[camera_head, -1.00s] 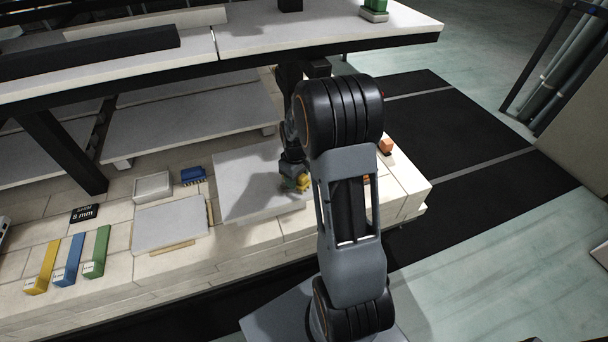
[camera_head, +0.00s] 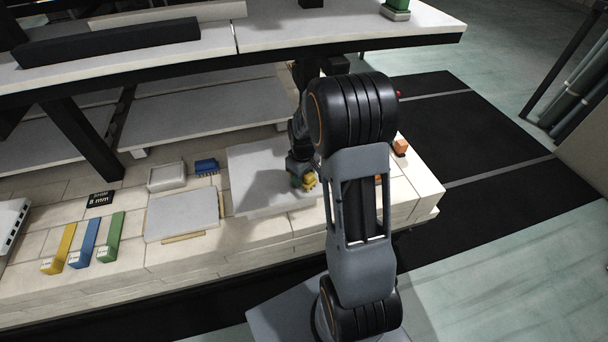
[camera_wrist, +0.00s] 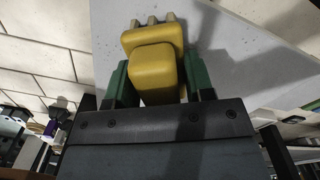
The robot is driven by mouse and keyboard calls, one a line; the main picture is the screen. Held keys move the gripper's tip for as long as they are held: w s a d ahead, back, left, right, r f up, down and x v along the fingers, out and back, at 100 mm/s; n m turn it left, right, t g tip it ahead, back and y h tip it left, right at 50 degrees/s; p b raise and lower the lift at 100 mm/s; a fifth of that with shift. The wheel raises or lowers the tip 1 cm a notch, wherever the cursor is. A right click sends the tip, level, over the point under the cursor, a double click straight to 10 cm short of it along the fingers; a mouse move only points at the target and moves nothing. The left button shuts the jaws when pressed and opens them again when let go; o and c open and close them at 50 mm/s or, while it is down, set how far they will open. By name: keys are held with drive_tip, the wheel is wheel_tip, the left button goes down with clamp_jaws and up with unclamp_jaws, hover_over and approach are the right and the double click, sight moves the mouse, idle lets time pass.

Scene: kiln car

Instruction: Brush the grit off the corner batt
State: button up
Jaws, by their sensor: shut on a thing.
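The corner batt (camera_head: 262,160) looks to be the light grey slab lying flat on the pale brick deck under the raised shelf. My gripper (camera_head: 303,180) is low over its right part, partly hidden by my arm. In the wrist view my gripper's green fingers (camera_wrist: 158,80) are shut on a yellow brush (camera_wrist: 152,42), with stubby tufts along its far end. The brush also shows in the head view (camera_head: 310,181). The batt fills the upper right of the wrist view (camera_wrist: 240,62). I cannot tell whether the tufts touch it. No grit can be made out.
A smaller grey slab (camera_head: 182,212), a white tray (camera_head: 166,177) and a blue brush-like block (camera_head: 206,166) lie left of the batt. Yellow, blue and green bars (camera_head: 112,237) lie further left. An orange block (camera_head: 400,146) is at right. The shelf (camera_head: 350,37) hangs overhead.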

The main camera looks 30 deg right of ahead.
sight(286, 187)
drive_tip(key=shift+w+a, duration=0.2)
drive_tip(key=shift+a, duration=0.7)
drive_tip(key=shift+w+a, duration=0.15)
drive_tip(key=shift+a, duration=0.75)
drive_tip(key=shift+w+a, duration=0.2)
drive_tip(key=shift+a, duration=0.7)
wheel_tip(286, 187, up, 7)
drive_tip(key=p, duration=0.5)
drive_tip(key=shift+p, duration=0.4)
